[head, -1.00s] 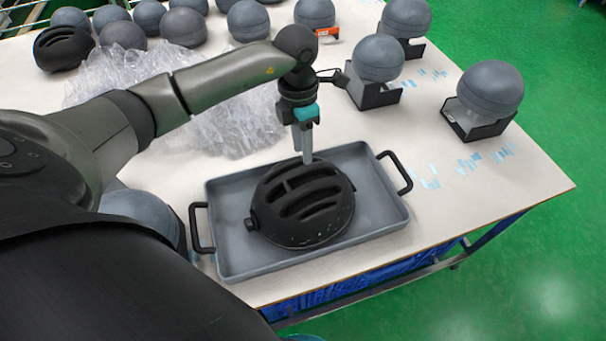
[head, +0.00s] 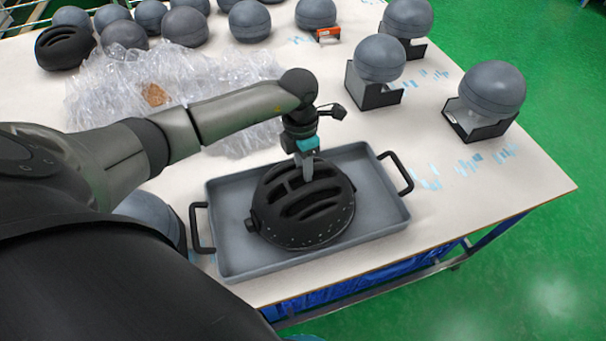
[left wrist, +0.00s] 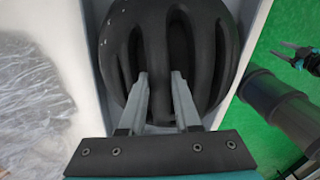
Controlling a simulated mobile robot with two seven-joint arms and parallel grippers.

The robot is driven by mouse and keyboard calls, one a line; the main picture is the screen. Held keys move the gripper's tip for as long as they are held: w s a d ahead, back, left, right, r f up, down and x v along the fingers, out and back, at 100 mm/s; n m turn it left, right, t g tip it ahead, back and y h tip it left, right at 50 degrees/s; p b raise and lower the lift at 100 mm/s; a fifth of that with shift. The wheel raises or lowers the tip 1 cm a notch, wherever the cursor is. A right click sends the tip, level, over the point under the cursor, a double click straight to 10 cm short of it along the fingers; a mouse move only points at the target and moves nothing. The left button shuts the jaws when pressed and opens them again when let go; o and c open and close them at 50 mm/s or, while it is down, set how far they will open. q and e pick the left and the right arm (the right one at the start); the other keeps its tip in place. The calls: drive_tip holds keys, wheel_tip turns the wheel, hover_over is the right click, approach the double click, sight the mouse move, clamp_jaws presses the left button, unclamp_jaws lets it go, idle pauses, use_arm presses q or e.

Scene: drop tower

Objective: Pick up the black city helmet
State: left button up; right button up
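The black city helmet (head: 318,222) with long vents sits in the grey tray (head: 375,215) on the table. My left gripper (head: 302,172) is at its top, far side. In the left wrist view, the two fingers of my left gripper (left wrist: 160,76) are apart, one on each side of a rib of the helmet (left wrist: 205,50); I cannot tell if they touch it. My right gripper (left wrist: 279,49) shows small at the right edge of that view, its two prongs apart, away from the helmet.
The tray has black handles (head: 398,172) at both ends. Crumpled clear plastic (head: 110,95) lies behind my left arm. Several grey balls, some on black stands (head: 375,96), and another black helmet (head: 60,47) are farther back.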

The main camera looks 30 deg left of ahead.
use_arm(q)
clamp_jaws()
idle(1.1)
